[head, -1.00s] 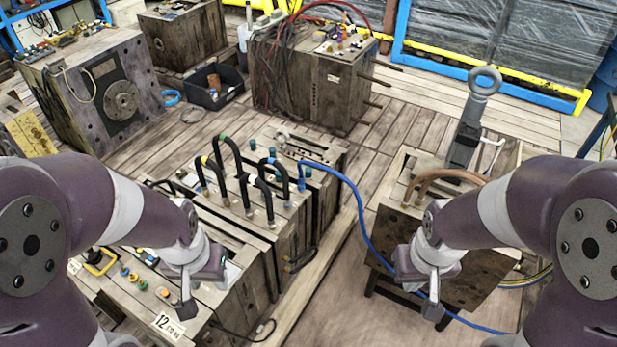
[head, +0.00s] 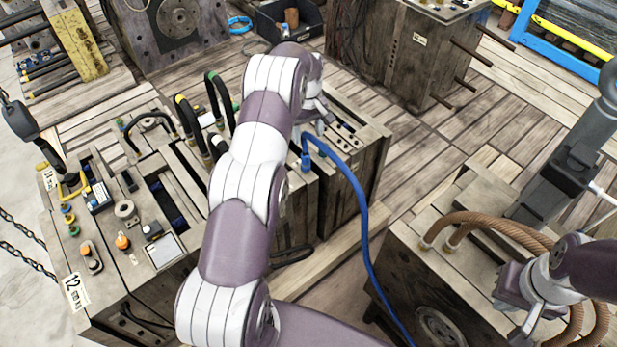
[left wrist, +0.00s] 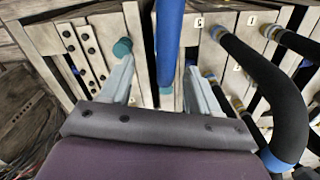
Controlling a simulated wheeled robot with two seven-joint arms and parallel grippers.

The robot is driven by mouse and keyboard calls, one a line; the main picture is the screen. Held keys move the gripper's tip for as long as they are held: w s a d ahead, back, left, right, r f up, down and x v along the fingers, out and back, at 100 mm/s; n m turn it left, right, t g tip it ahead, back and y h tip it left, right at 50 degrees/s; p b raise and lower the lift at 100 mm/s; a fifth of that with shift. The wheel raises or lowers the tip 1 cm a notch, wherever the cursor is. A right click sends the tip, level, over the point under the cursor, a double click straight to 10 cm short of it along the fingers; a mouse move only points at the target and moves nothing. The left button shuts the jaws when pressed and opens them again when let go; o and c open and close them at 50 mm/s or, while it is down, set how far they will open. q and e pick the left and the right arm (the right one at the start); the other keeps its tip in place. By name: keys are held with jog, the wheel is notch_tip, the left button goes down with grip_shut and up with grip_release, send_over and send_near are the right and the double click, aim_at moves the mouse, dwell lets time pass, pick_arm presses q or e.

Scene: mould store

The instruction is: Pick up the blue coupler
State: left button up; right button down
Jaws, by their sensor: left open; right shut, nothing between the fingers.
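The blue coupler (head: 306,162) stands upright on top of the wooden mould block, at the end of the blue hose (head: 362,230). My left gripper (head: 321,118) reaches over the block and is just above and behind the coupler in the head view; my arm hides part of the area. In the left wrist view the open fingers (left wrist: 160,88) point at the block, with the blue hose (left wrist: 170,30) and its blue lower end between them, apparently not gripped. My right gripper (head: 522,325) is shut and empty beside the right-hand block.
Black looped hoses (head: 215,100) stand close to my left arm; one black hose (left wrist: 270,80) runs right of the fingers in the wrist view. A teal cap (left wrist: 122,47) sits by the left finger. Brown hoses (head: 500,225) arch over the right block (head: 400,265).

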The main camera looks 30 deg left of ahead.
aim_at(307, 150)
pick_arm(q)
notch_tip(307, 150, down, 7)
jog(key=b, duration=0.6)
jog(key=shift+w+a+f, duration=0.1)
jog(key=shift+a, duration=0.05)
jog(key=shift+f, duration=0.4)
jog(key=f, duration=0.5)
jog(key=shift+s+f+b, duration=0.15)
jog(key=shift+s+b, duration=0.15)
grip_shut()
jog(key=shift+r, duration=0.55)
jog(key=r, duration=0.2)
jog(key=d+r+p, duration=0.1)
jog(key=r, duration=0.1)
jog(key=shift+s, duration=0.2)
jog(key=s+d+r, duration=0.4)
jog(key=d+r, duration=0.2)
jog(key=d, duration=0.3)
jog(key=shift+s+d+p, duration=0.15)
jog(key=shift+d+p, duration=0.25)
